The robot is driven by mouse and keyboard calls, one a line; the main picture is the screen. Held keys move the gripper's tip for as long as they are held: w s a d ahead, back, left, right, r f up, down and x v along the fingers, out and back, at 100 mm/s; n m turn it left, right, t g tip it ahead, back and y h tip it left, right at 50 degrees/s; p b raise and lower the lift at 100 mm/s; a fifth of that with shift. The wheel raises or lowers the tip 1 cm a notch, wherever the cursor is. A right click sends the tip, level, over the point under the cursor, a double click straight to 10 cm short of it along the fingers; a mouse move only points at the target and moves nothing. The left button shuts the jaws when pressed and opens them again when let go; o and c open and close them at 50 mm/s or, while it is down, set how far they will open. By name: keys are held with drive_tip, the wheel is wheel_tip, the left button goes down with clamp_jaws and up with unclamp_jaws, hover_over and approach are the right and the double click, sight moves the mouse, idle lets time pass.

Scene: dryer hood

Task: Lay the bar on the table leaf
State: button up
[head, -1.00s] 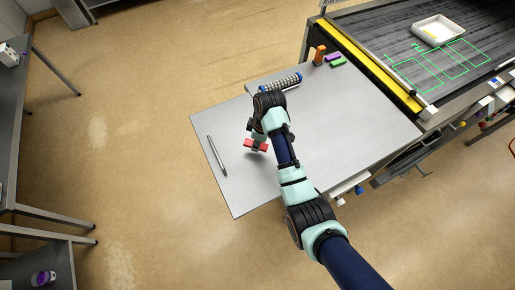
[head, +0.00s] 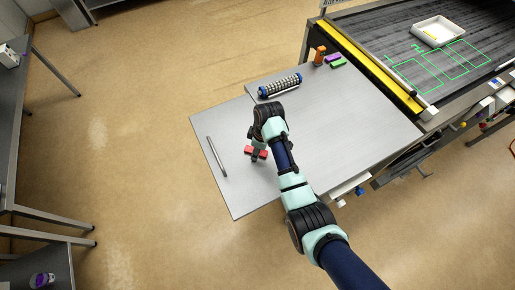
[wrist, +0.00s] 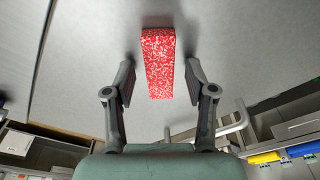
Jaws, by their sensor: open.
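The red bar (wrist: 159,62), speckled white, lies between the two open fingers of my gripper (wrist: 160,82) in the wrist view, with a visible gap on each side. In the head view the bar (head: 248,149) shows red on both sides of my dark gripper (head: 256,154), over the grey table leaf (head: 235,195). It appears to rest on the leaf. The middle of the bar is hidden by my gripper in the head view.
A thin silver rod (head: 217,157) lies on the leaf to the left. A beaded roller (head: 280,86) lies behind my arm. An orange item (head: 320,55), a purple block (head: 332,58) and a green block (head: 338,64) stand near the yellow edge (head: 370,67). The leaf's front is clear.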

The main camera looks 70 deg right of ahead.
sight(262, 152)
drive_tip(key=shift+r, duration=0.1)
wheel_tip(262, 152, up, 12)
drive_tip(key=s+p, duration=0.1)
drive_tip(key=p, duration=0.1)
drive_tip(key=shift+s, duration=0.4)
drive_tip(key=w+a+r+t+h, duration=0.1)
drive_tip(key=w+a+r+t, duration=0.3)
drive_tip(key=a, duration=0.6)
drive_tip(key=w+a+r+t, duration=0.1)
drive_tip(key=w+a+r, duration=0.1)
drive_tip(key=w+a, duration=0.5)
drive_tip(key=w+a+r+t+h, duration=0.1)
drive_tip(key=w+a+r+t, duration=0.15)
drive_tip(key=a, duration=0.95)
drive_tip(key=s+a+r+t+y, duration=0.2)
drive_tip(key=s+a+r+t, duration=0.15)
drive_tip(key=a+r, duration=0.65)
wheel_tip(262, 152, up, 11)
drive_tip(key=a+p, duration=0.1)
drive_tip(key=p, duration=1.2)
drive_tip(key=shift+w+a+m, duration=0.15)
drive_tip(key=shift+w+m, duration=0.1)
drive_tip(key=shift+m, duration=0.05)
